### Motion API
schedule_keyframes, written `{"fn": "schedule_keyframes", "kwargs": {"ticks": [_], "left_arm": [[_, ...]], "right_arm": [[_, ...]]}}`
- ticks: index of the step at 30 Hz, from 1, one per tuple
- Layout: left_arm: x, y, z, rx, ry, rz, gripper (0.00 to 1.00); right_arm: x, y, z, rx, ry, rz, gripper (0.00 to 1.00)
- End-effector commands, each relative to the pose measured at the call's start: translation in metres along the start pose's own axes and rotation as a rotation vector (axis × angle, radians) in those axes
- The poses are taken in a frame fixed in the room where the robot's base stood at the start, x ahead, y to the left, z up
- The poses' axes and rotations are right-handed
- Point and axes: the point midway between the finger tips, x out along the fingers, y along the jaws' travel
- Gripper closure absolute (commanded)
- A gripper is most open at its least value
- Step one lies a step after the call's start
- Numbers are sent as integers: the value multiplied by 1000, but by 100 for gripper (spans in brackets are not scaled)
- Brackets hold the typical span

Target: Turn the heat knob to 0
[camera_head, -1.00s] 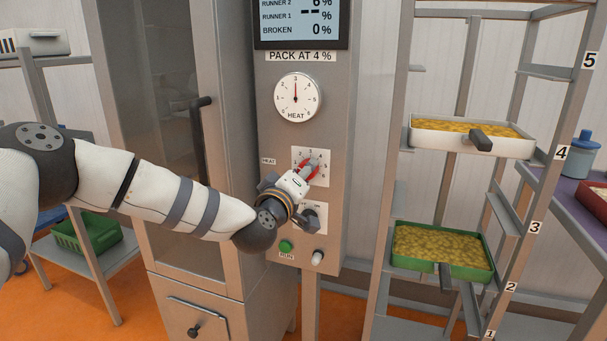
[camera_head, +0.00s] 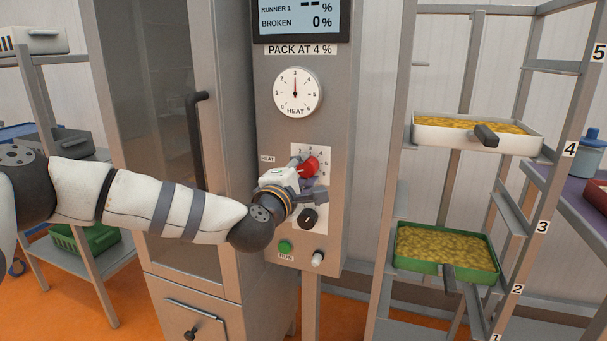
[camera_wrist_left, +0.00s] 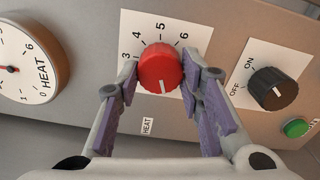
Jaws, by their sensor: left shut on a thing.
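The red heat knob (camera_head: 308,166) is on the panel's white scale plate and shows fully in the left wrist view (camera_wrist_left: 161,69). My left gripper (camera_head: 306,177) is shut on it, with one purple-padded finger on each side. In the wrist view, the panel's upward direction lies to the left. The knob's white mark points to the bottom there, towards the HEAT label side. The low numerals are hidden, so I cannot tell the exact setting. The round HEAT dial (camera_head: 297,91) above has its needle at 3. My right gripper is not in view.
A black OFF/ON knob (camera_wrist_left: 274,89) is close below the heat knob. A green RUN button (camera_head: 285,247) and a pale knob (camera_head: 317,258) are lower down. A cabinet door handle (camera_head: 196,140) is left of the panel. A rack with trays (camera_head: 445,250) stands right.

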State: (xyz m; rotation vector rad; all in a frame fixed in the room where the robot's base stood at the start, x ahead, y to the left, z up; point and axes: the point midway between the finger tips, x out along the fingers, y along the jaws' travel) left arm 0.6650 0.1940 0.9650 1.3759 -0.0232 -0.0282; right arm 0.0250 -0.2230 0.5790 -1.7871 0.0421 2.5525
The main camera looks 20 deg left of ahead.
Motion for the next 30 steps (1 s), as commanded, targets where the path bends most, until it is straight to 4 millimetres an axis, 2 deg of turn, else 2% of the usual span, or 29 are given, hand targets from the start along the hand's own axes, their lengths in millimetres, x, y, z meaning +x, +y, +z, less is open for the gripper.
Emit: {"fn": "schedule_keyframes", "kwargs": {"ticks": [10,26,27,30], "left_arm": [[0,-2,2,-127,-4,-4,94],[0,0,2,-150,-5,-2,94],[0,0,2,-150,-5,-2,64],[0,0,2,-149,-4,-2,46]], "right_arm": [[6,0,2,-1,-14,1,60],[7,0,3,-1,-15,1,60],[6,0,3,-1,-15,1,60],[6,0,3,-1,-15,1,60]]}}
